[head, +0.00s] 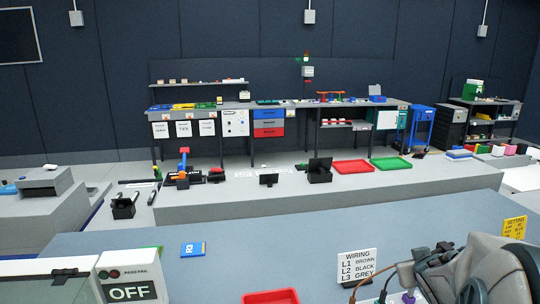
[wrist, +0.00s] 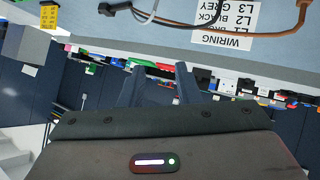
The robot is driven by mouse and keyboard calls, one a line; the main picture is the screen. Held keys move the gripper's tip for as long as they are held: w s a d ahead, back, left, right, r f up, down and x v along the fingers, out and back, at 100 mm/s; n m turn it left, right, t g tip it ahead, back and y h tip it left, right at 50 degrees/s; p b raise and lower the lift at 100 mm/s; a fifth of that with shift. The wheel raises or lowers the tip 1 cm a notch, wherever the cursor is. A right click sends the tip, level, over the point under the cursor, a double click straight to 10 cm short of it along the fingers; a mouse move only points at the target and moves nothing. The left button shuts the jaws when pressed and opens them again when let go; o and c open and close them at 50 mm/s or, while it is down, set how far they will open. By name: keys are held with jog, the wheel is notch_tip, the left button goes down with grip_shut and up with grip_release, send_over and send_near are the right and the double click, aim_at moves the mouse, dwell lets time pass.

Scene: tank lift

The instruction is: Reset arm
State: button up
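My gripper (wrist: 157,80) shows in the wrist view as two dark fingers standing apart, with nothing visible held between them. In the head view my grey arm fills the lower right corner, and its fingertips cannot be made out clearly there. The wrist view is turned upside down, with the bench top along its upper edge. A white wiring sign (head: 357,265) stands on the near bench in front of my arm, and it also shows inverted in the wrist view (wrist: 226,22).
The near blue-grey bench (head: 290,225) holds a blue card (head: 193,249), a red tray (head: 270,297), an OFF box (head: 131,280) and a yellow setting sign (head: 514,228). A brown cable (wrist: 285,30) lies near the wiring sign. The bench middle is mostly clear.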

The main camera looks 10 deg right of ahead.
jog(key=s+a+g+y, duration=0.2)
jog(key=s+a, duration=0.5)
jog(key=a, duration=0.5)
jog(key=s+a+g+y, duration=0.3)
jog(key=s+a, duration=0.4)
jog(key=a, duration=0.5)
jog(key=shift+s+a+f+n+g, duration=0.2)
jog(key=shift+a+n+g, duration=0.15)
jog(key=shift+g, duration=0.45)
jog(key=shift+w, duration=0.1)
